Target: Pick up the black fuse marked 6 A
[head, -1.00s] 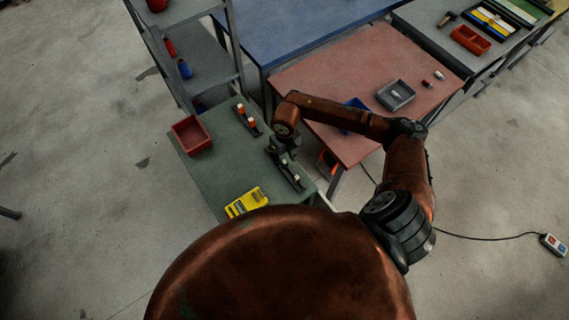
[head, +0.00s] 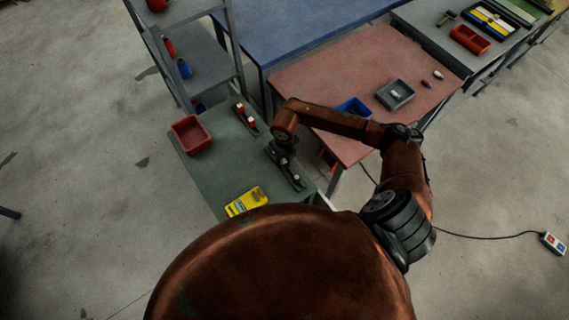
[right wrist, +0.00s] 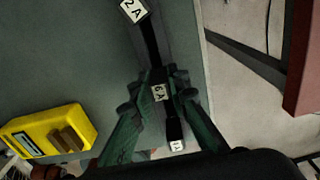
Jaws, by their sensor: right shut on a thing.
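The fuse marked 6 A (right wrist: 161,92) has a pale label on a dark body and shows in the middle of the right wrist view. My right gripper (right wrist: 161,90) is shut on it, with one green-tinted finger on each side. The fuse is in line with a black strip (right wrist: 150,45) below; I cannot tell whether it is seated or lifted. A fuse marked 2 A (right wrist: 132,10) is at the strip's far end, and another labelled fuse (right wrist: 177,146) is at its near end. In the head view my right gripper (head: 277,155) is over the strip on the green table. My left gripper is out of view.
A yellow device (head: 246,201) lies at the green table's front. A red bin (head: 191,134) and a second strip with red fuses (head: 246,118) are further back. A red table (head: 340,75) with a blue bin (head: 354,109) and grey tray (head: 395,94) stands to the right.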

